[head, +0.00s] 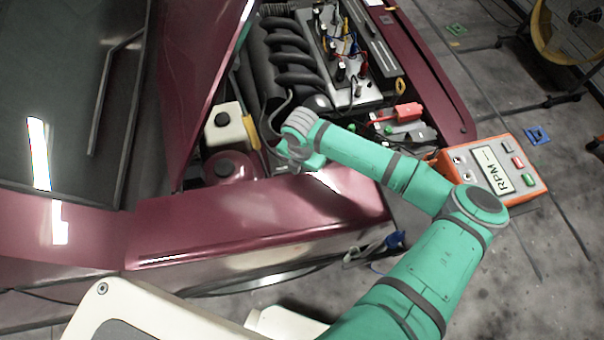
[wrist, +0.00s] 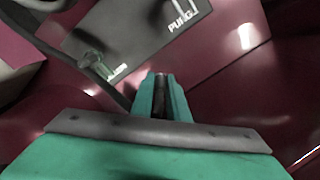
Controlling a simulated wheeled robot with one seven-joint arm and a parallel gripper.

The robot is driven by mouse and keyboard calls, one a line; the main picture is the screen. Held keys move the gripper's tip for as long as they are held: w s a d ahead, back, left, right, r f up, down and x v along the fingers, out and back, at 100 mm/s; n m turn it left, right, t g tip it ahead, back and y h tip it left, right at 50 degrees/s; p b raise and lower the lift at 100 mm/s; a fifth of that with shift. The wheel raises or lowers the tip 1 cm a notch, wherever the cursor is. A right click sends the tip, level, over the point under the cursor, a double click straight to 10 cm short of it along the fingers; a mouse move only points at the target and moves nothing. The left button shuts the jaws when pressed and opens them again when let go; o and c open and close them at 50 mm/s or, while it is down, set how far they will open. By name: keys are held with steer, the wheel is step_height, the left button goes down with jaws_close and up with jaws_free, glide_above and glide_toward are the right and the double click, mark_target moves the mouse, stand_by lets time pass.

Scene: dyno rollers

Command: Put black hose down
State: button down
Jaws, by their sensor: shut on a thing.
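My gripper (head: 292,158) is over the front of the engine bay of the dark red car, at the end of the green arm. In the wrist view, its green fingers (wrist: 161,92) are closed on a narrow dark piece, which looks like the black hose (wrist: 160,98). A dark hose-like line (wrist: 72,62) runs from the upper left down towards the fingers. In the head view, a thin dark hose (head: 274,117) curves from the engine down to near my gripper. Its held end is hidden there by my wrist.
A grey panel (wrist: 130,38) marked "PURG…" with a green fitting (wrist: 95,63) lies ahead of the fingers. A white-tan reservoir (head: 226,128), the engine (head: 290,60) and a battery with a red clamp (head: 402,115) crowd the bay. An orange RPM meter (head: 498,172) is at the right.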

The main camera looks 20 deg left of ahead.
steer(key=c, duration=1.7)
jaws_free()
steer(key=shift+w+f, duration=0.1)
steer(key=shift+w, duration=0.05)
step_height(320, 180, up, 12)
steer(key=shift+r, duration=0.15)
